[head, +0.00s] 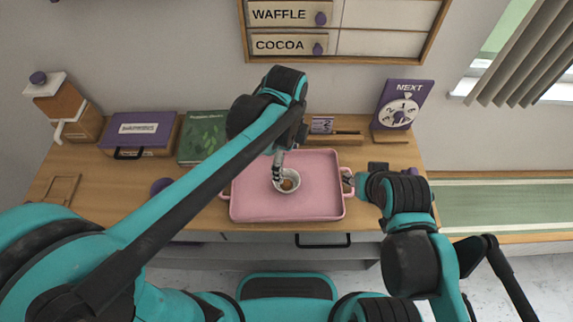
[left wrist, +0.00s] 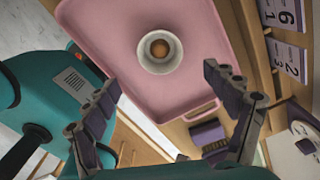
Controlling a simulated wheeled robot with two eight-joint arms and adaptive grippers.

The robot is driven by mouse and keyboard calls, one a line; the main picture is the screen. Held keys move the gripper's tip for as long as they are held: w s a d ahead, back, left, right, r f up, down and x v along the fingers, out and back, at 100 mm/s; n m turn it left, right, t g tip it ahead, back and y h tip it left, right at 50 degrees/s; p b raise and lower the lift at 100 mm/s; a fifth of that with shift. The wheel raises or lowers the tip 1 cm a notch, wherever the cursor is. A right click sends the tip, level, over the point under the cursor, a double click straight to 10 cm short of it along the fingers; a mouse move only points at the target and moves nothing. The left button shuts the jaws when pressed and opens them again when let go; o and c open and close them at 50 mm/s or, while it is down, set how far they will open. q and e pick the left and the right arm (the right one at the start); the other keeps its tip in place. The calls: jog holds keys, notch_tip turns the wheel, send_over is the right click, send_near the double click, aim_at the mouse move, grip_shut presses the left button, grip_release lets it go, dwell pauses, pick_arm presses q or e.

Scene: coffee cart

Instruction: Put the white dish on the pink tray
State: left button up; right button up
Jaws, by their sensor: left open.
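The white dish (head: 296,183) is a small round bowl with a brown round thing in it. It rests upright on the pink tray (head: 250,205), near the middle. The dish also shows on the tray in the left wrist view (left wrist: 146,62). My left gripper (head: 278,172) is open, close to the dish's left rim in the head view. In the left wrist view its spread fingers (left wrist: 161,77) are empty and apart from the dish. My right gripper (head: 348,182) is at the tray's right handle; its fingers are too small to read.
The tray lies on a wooden counter (head: 400,160). Behind it stand a purple box (head: 140,130), a green book (head: 203,135) and a purple dial sign (head: 402,105). A purple round thing (head: 161,186) sits left of the tray. A drawer cabinet (head: 345,30) hangs above.

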pick_arm(q)
jog(key=s+a+r+n+t, duration=0.1)
jog(key=s+a+n+t, duration=0.2)
jog(key=a+n, duration=0.6)
jog(key=s+a+n+t, duration=0.3)
jog(key=a+n, duration=0.5)
jog(key=n, duration=0.5)
jog(key=shift+a+r+t, duration=0.4)
jog(key=shift+t, duration=0.2)
